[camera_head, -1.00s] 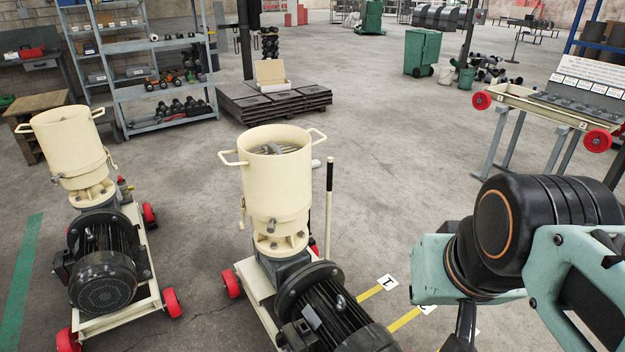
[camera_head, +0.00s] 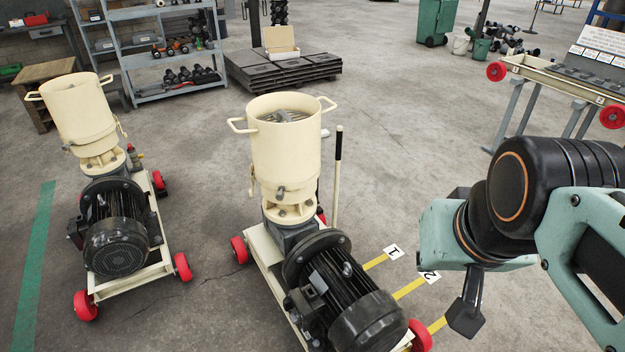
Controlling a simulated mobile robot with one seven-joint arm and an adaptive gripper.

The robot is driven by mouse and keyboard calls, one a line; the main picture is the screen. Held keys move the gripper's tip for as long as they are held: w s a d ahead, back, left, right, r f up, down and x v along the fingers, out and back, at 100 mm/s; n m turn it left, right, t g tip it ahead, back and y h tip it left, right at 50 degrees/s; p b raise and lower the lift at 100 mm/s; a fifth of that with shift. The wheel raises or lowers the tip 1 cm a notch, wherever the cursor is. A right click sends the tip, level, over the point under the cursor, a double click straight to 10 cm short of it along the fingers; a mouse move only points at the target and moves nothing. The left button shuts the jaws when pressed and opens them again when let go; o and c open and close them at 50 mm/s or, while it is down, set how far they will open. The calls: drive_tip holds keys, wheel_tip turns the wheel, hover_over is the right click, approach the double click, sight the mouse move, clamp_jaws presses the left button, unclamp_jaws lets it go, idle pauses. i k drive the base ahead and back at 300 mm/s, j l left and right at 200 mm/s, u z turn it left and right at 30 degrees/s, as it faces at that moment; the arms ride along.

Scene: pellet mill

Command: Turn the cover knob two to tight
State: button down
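A cream pellet mill (camera_head: 287,150) stands in the middle, with a round hopper, two loop handles and a black motor (camera_head: 345,295). A small metal knob-like fitting (camera_head: 281,191) sticks out low on the hopper's front. A latch-like part (camera_head: 251,182) is on its left side. I cannot tell which fitting is cover knob two. My arm is at the right, teal and black. A dark finger-like part of my gripper (camera_head: 466,312) hangs below the teal piece, right of the mill and apart from it. Its opening cannot be made out.
A second cream mill (camera_head: 82,112) stands at the left. Yellow floor strips with number tags 1 (camera_head: 393,251) and 2 (camera_head: 430,277) lie right of the middle mill. A cart with red wheels (camera_head: 560,80) is at the upper right.

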sight(294, 318)
drive_tip(key=k+j, duration=0.1)
drive_tip(key=j, duration=0.2)
drive_tip(key=k+j+z, duration=0.1)
drive_tip(key=j, duration=0.2)
drive_tip(key=j+z, duration=0.1)
drive_tip(key=j, duration=0.65)
drive_tip(key=i+j+z, duration=0.1)
drive_tip(key=i+j, duration=0.4)
drive_tip(key=k+l+u, duration=0.35)
drive_tip(key=l, duration=0.25)
drive_tip(key=k+l+u, duration=0.3)
drive_tip(key=l, duration=0.2)
drive_tip(key=k+l+u, duration=0.35)
drive_tip(key=l, duration=0.1)
